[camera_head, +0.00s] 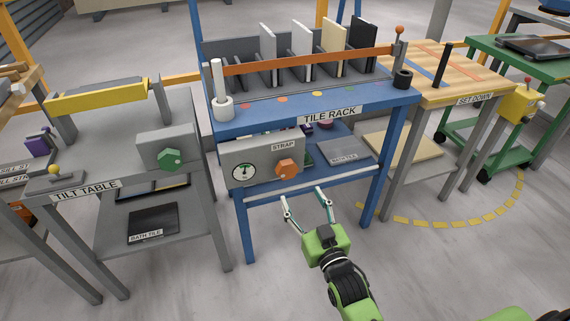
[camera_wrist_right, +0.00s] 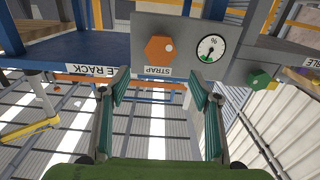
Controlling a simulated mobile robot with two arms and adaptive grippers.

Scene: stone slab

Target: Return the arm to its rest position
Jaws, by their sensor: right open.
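My right gripper (camera_head: 308,210) is open and empty in the head view, in front of the blue tile rack (camera_head: 315,113) and below its strap panel (camera_head: 262,160). In the right wrist view its two fingers (camera_wrist_right: 160,95) stand wide apart with nothing between them. The strap panel also shows there, upside down (camera_wrist_right: 185,50), with an orange hexagonal knob (camera_wrist_right: 160,50) and a round gauge (camera_wrist_right: 210,47). The fingers look apart from the knob. An orange strap (camera_head: 300,62) runs across the rack in front of several upright tiles. My left gripper is not in either view.
The grey tilt table (camera_head: 110,165) with a green knob (camera_head: 169,159) stands at left. The wooden set-down table (camera_head: 450,75) and a green cart (camera_head: 500,120) stand at right. Open floor (camera_head: 420,265) lies at the lower right, partly bounded by a yellow dashed arc.

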